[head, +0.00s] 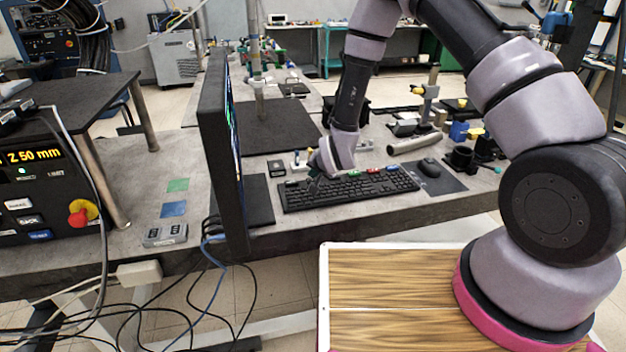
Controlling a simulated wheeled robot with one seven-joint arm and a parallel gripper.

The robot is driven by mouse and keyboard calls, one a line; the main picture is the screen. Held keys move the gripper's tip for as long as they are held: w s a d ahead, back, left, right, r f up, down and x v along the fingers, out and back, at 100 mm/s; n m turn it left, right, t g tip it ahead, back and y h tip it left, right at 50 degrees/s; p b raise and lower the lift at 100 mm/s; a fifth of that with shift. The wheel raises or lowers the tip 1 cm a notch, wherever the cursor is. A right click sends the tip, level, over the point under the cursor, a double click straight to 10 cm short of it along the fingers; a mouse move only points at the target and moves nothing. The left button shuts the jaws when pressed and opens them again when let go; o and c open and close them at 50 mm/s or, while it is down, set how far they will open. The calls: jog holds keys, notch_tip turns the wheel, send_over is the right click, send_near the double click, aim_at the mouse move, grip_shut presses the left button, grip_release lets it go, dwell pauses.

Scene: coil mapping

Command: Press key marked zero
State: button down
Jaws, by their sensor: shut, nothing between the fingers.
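A black keyboard (345,191) lies on the grey bench in the middle of the view. Several of its keys along the far side are coloured, with red and green ones visible. The key labels are too small to read, so I cannot tell which key is marked zero. My gripper (316,181) is over the far left part of the keyboard, pointing down, shut and empty. I cannot tell whether its tips touch the keys. My wrist and gripper hide some keys there.
A monitor (221,150) stands edge-on just left of the keyboard. A mouse (429,167) lies on a dark pad to the right. A control box (42,180) reading "Z 50 mm" stands at far left. Small fixtures (412,122) and a metal tube (413,143) are behind.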

jog(key=shift+r, duration=0.6)
jog(key=shift+r, duration=2.5)
jog(key=shift+w+d+r, duration=0.1)
jog(key=shift+r, duration=0.1)
notch_tip(320, 180, up, 12)
send_over(314, 181)
jog(key=w+d, duration=0.2)
jog(key=d, duration=0.3)
jog(key=s+d+r, duration=0.2)
jog(key=d+r, duration=0.2)
jog(key=r, duration=0.3)
jog(key=s+d+r, duration=0.3)
jog(key=d+r, duration=0.2)
jog(key=r, duration=0.1)
jog(key=s+d+r, duration=0.4)
jog(key=s, duration=0.3)
jog(key=s+d+r+g+h, duration=0.1)
jog(key=s+d+r, duration=0.3)
jog(key=s, duration=0.4)
jog(key=s+d+r, duration=0.4)
jog(key=s+r, duration=0.1)
jog(key=s, duration=0.3)
jog(key=shift+d+r+g, duration=0.2)
jog(key=shift+d+g, duration=0.1)
jog(key=shift+d, duration=0.05)
